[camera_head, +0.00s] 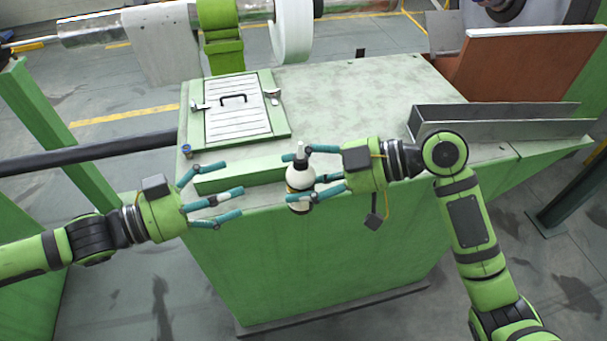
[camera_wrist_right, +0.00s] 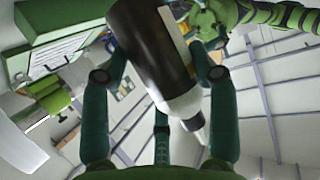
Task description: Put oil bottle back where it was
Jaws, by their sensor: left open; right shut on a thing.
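The oil bottle (camera_head: 300,176) has a white top with a nozzle and a dark lower body. It is upright in the head view, in front of the near edge of the green cabinet. My right gripper (camera_head: 313,174) is shut on it, with fingers around its body. In the right wrist view the bottle (camera_wrist_right: 155,50) lies between the fingers of my right gripper (camera_wrist_right: 160,90). My left gripper (camera_head: 228,180) is open and empty, to the left of the bottle, by the cabinet's near left corner.
The green cabinet top (camera_head: 350,95) is mostly clear. A white slatted hatch (camera_head: 238,115) with a black handle is at its left. A grey metal channel (camera_head: 490,120) lies at the right. A small blue-capped item (camera_head: 186,150) stands at the left edge. Machine parts run behind.

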